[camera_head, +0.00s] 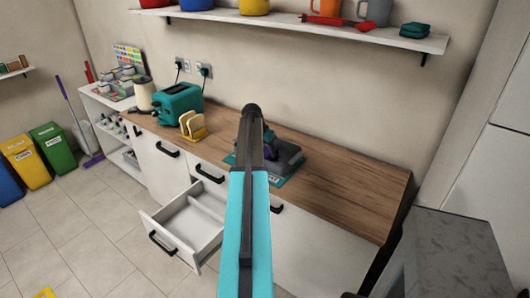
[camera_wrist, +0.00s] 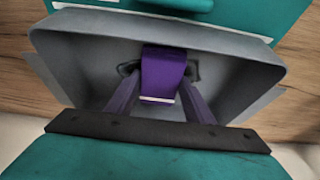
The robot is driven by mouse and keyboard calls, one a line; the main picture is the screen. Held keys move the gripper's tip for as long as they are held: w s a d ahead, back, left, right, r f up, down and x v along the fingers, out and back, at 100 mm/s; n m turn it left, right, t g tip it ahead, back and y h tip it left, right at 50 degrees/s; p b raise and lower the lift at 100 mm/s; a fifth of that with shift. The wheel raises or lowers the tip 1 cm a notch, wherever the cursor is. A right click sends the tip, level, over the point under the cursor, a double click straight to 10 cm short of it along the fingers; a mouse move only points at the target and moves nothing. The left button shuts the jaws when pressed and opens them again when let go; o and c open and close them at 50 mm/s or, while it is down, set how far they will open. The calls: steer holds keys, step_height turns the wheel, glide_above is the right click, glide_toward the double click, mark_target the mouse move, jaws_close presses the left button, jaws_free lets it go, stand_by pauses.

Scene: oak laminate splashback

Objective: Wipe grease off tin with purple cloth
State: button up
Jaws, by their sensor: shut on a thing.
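The grey tin (camera_wrist: 225,95) fills most of the wrist view, with its open inside facing me and its raised rim around. It also shows in the head view (camera_head: 290,152), partly hidden behind my arm. My gripper (camera_wrist: 160,88) is shut on the purple cloth (camera_wrist: 163,70), a small folded piece with a pale stripe at its lower edge. The cloth is inside the tin's outline, over its inner surface; I cannot tell whether it touches. A dark grease patch (camera_wrist: 194,72) shows on either side of the cloth, which hides its middle.
A teal mat or board (camera_head: 288,181) lies under the tin on the wooden worktop (camera_head: 345,185). A teal toaster (camera_head: 180,103) and a yellow rack with bread (camera_head: 192,127) stand to the left. A drawer (camera_head: 190,222) stands open below. The worktop's right side is clear.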

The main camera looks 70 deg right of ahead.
mark_target(276, 159)
steer(key=shift+s, duration=0.2)
steer(key=shift+s+a, duration=0.25)
steer(key=shift+s, duration=0.5)
steer(key=shift+s, duration=0.2)
steer(key=shift+s+a, duration=0.25)
steer(key=shift+s, duration=0.55)
steer(key=shift+s+a, duration=0.1)
steer(key=shift+s, duration=0.1)
steer(key=shift+s+a, duration=0.15)
steer(key=shift+s, duration=0.6)
steer(key=shift+s+a, duration=0.25)
steer(key=shift+s, duration=0.65)
